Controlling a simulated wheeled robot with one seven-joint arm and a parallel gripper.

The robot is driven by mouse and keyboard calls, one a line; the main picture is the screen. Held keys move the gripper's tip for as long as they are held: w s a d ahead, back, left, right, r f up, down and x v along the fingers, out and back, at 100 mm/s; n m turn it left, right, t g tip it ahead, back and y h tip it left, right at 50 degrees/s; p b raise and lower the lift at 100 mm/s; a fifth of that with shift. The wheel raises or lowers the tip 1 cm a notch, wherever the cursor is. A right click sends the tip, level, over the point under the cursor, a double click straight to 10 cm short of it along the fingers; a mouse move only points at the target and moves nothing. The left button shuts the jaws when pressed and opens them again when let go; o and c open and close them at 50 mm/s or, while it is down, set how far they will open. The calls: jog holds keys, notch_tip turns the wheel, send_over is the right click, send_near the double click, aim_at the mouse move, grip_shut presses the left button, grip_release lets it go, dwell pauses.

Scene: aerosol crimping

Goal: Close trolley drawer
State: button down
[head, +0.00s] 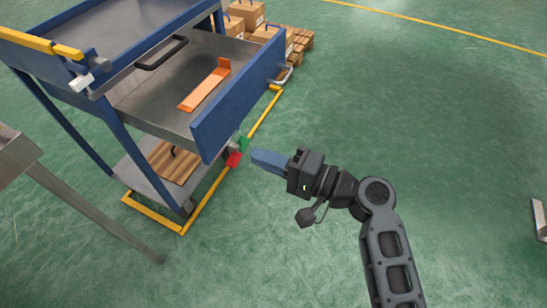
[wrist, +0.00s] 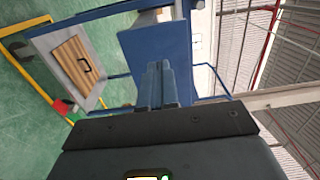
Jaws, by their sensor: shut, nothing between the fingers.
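The blue and grey trolley (head: 125,128) stands at the upper left of the head view. Its grey drawer (head: 160,104) is pulled out, with a blue front panel (head: 238,98) facing right. An orange bracket-like piece (head: 207,85) lies in the drawer. A silver handle (head: 284,76) shows at the panel's far end. My gripper (head: 254,156) is shut and empty, below and right of the panel's near end in the picture. In the wrist view the shut fingers (wrist: 157,68) point towards a blue panel (wrist: 155,47). I cannot tell whether they touch it.
A lower trolley shelf holds a wooden board (head: 172,163) with a dark handle. Red and green pieces (head: 234,159) show near the shelf's corner. Cardboard boxes (head: 247,13) on a pallet stand behind. A grey table (head: 88,222) is at left. The green floor at right is largely clear.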

aim_at(208, 137)
jog(key=x, duration=1)
jog(key=shift+b, duration=0.35)
jog(key=b+x, duration=0.4)
jog(key=x, duration=0.4)
jog(key=b+x, duration=0.5)
jog(key=x, duration=0.3)
jog(key=b+x, duration=0.5)
jog(key=x, duration=0.3)
jog(key=shift+f, duration=0.35)
jog(key=shift+w+a+r+b, duration=0.15)
jog(key=shift+w+a+b, duration=0.05)
jog(key=shift+a+b, duration=0.4)
jog(key=shift+r, duration=0.15)
jog(key=shift+a+r, duration=0.15)
jog(key=shift+s, duration=0.1)
